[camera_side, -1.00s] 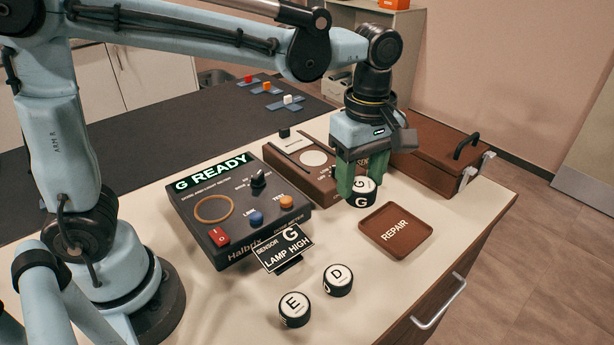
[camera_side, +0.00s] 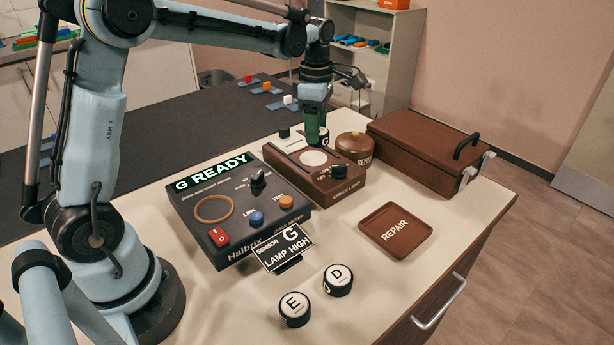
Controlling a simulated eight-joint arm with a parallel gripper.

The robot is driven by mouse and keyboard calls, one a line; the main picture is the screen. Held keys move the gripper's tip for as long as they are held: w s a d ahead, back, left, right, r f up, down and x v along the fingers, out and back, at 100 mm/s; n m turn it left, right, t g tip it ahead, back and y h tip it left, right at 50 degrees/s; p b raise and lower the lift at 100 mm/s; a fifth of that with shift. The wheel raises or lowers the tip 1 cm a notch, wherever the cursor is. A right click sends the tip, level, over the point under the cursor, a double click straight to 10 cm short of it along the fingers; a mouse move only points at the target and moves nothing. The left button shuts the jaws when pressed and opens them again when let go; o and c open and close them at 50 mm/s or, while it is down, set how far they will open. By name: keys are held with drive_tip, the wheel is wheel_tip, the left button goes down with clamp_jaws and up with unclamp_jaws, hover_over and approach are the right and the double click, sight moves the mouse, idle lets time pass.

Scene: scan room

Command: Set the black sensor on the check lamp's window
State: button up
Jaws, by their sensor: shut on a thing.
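The black sensor (camera_side: 325,137) has a pale top and a letter G on its side. My gripper (camera_side: 315,132) is shut on it with green fingers, which partly hide it. The sensor appears just above the back part of the check lamp (camera_side: 337,186), a brown box with a black knob on its front right. The lamp's round white window (camera_side: 313,158) is uncovered and lies just below the sensor in the picture. The exact height of the sensor above the lamp is hard to tell.
The dose meter (camera_side: 236,224) reads G READY; a card (camera_side: 285,248) before it reads SENSOR G LAMP HIGH. Sensors E (camera_side: 294,310) and D (camera_side: 338,281) stand in front. A REPAIR tray (camera_side: 404,248) is empty.

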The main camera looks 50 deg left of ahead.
sight(311, 158)
drive_tip(key=shift+w+a+f, duration=0.2)
drive_tip(key=shift+a+f, duration=0.2)
drive_tip(key=shift+a, duration=0.15)
drive_tip(key=shift+w+a+f, duration=0.2)
drive_tip(key=shift+a+f, duration=0.15)
drive_tip(key=shift+a, duration=0.2)
drive_tip(key=shift+f, duration=1.95)
drive_tip(key=o, duration=1.1)
drive_tip(key=shift+f, duration=0.15)
